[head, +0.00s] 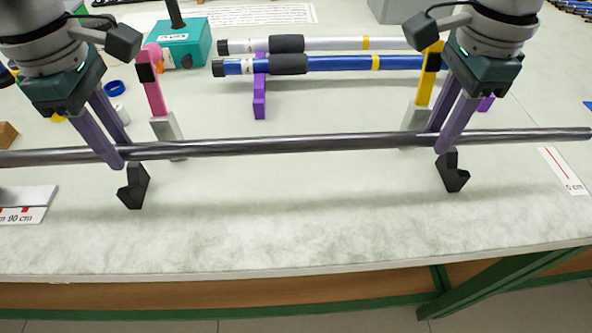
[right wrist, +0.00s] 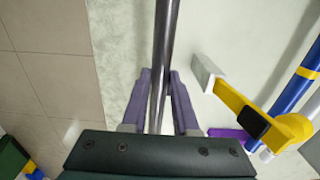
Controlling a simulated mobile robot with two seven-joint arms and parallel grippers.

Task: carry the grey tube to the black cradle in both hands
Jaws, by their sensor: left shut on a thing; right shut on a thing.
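The long dark grey tube (head: 280,145) lies level across the head view, running out past the left edge. My left gripper (head: 119,156) is shut on it at left, and my right gripper (head: 440,146) is shut on it at right. The right wrist view shows the tube (right wrist: 164,50) between my purple fingers (right wrist: 160,102). The black cradle is two separate notched blocks, a left one (head: 134,190) and a right one (head: 454,176). Both notches look empty. The tube appears just above and behind the blocks; the exact gap is hard to tell.
Behind the tube stand a pink post (head: 154,92) and a yellow post (head: 428,80) with grey feet. A blue tube (head: 335,63) and a silver tube (head: 345,43) lie on purple supports. A white scale plate (head: 24,214) is at left. The front table strip is clear.

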